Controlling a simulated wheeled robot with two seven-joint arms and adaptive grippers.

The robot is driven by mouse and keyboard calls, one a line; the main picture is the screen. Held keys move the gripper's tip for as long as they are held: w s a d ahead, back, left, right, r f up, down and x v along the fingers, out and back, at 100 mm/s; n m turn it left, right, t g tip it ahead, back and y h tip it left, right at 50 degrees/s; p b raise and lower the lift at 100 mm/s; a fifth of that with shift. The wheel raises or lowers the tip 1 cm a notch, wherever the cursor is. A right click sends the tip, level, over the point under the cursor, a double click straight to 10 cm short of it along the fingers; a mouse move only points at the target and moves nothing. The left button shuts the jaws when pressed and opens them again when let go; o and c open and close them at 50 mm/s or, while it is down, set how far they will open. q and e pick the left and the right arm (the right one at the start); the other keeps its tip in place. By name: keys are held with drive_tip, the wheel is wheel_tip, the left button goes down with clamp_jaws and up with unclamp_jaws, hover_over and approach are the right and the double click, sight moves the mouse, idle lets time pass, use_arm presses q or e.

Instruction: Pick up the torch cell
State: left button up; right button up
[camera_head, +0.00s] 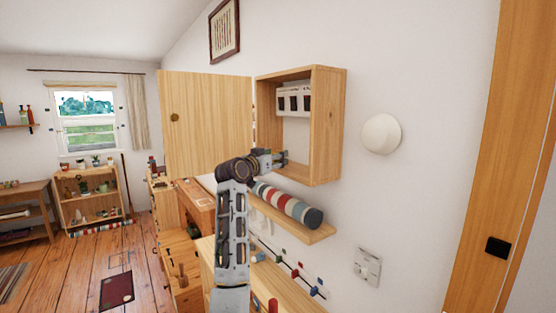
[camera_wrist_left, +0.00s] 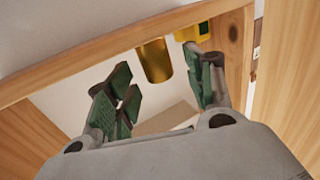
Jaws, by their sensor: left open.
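A gold cylinder (camera_wrist_left: 155,60), which looks like the torch cell, shows in the left wrist view inside a wooden wall cabinet. I cannot make it out in the head view. My left gripper (camera_head: 283,158) is at the lower part of the open cabinet (camera_head: 326,125). In the left wrist view its green-padded fingers (camera_wrist_left: 163,84) are spread and empty, with the cylinder beyond them and between them in the picture. I cannot tell the exact gap. My right gripper is not in view.
The cabinet door (camera_head: 208,120) stands open to the left. A yellow object (camera_wrist_left: 196,32) is near the cylinder. White boxes (camera_head: 293,99) sit higher in the cabinet. A striped roll (camera_head: 287,205) lies on the shelf (camera_head: 318,235) below.

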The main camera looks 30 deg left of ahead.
use_arm(q)
drive_tip(key=shift+w+p, duration=0.4)
drive_tip(key=shift+w, duration=0.85)
drive_tip(key=c, duration=1.1)
drive_tip(key=shift+s+a+r, duration=0.1)
drive_tip(key=shift+r, duration=0.1)
drive_tip(key=shift+c, duration=0.2)
drive_tip(key=shift+s+r+b, duration=0.1)
drive_tip(key=shift+r+b, duration=0.3)
drive_tip(key=shift+b, duration=0.15)
drive_tip(key=shift+r+b, duration=0.75)
drive_tip(key=shift+r, duration=2.25)
drive_tip(key=s+a+b, duration=0.2)
drive_tip(key=s+a, duration=0.1)
drive_tip(key=s, duration=0.6)
drive_tip(key=s+a+b, duration=0.3)
drive_tip(key=s+a, duration=0.1)
drive_tip(key=s, duration=0.5)
drive_tip(key=shift+a, duration=0.3)
